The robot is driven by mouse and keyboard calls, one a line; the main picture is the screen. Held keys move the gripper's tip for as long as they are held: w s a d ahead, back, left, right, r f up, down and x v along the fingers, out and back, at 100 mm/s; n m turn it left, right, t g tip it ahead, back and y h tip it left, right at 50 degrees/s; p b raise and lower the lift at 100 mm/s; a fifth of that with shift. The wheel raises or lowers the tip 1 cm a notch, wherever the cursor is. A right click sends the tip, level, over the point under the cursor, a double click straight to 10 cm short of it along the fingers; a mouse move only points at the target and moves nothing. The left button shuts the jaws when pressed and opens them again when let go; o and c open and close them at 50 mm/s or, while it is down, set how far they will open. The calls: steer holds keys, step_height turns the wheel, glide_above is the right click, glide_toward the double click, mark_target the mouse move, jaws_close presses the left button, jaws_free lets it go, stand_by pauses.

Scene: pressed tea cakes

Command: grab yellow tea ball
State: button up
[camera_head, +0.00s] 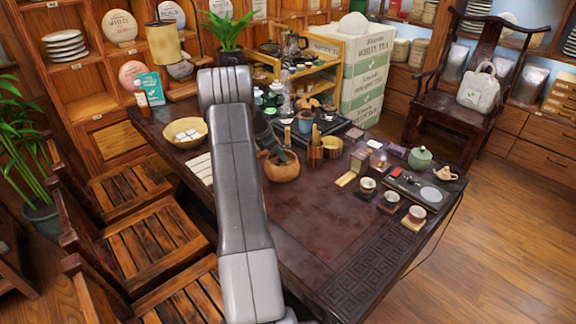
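I cannot make out a yellow tea ball for certain; the small items on the dark tea table (310,215) are too small to tell apart. My grey arm crosses the middle of the view and hides part of the table. A dark part beside the arm, which seems to be my gripper (280,155), is over a round orange-brown pot (282,170). Its fingers are too small and dark to show whether they are open or hold anything. A light wooden bowl (203,134) with white pieces in it stands left of the arm.
A green teapot (420,158), several small cups and a small yellow block (345,179) stand at the table's right. A bamboo holder (315,153) stands right of the pot. Wooden chairs (150,240) line the left side. The table's front is clear.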

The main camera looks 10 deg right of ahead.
mark_target(285, 165)
steer(key=p+x, duration=0.1)
steer(key=x, duration=0.4)
steer(key=shift+a+f, duration=0.15)
steer(key=shift+f, duration=0.1)
steer(key=c, duration=0.6)
